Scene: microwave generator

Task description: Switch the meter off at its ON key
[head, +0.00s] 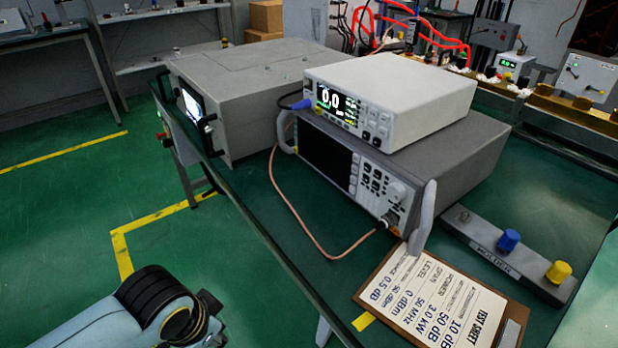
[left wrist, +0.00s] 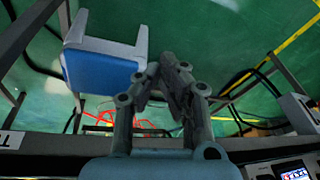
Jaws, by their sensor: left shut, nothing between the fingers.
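The meter (head: 405,88) is a white box lying on top of a larger grey instrument (head: 450,148). Its front display (head: 334,98) is lit and reads 0.0. Small keys (head: 376,125) sit at the right of its front panel; their labels, including ON, are too small to read. A blue plug goes into the left end of its front. My left arm shows at the bottom left of the head view, well apart from the meter, with its fingers out of that view. In the left wrist view my left gripper (left wrist: 168,70) is shut and empty. My right gripper is not in view.
A clipboard test sheet (head: 432,300) lies in front, and a grey bar with blue and yellow knobs (head: 510,250) lies right. A grey cabinet (head: 240,90) stands left. The floor at left is clear.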

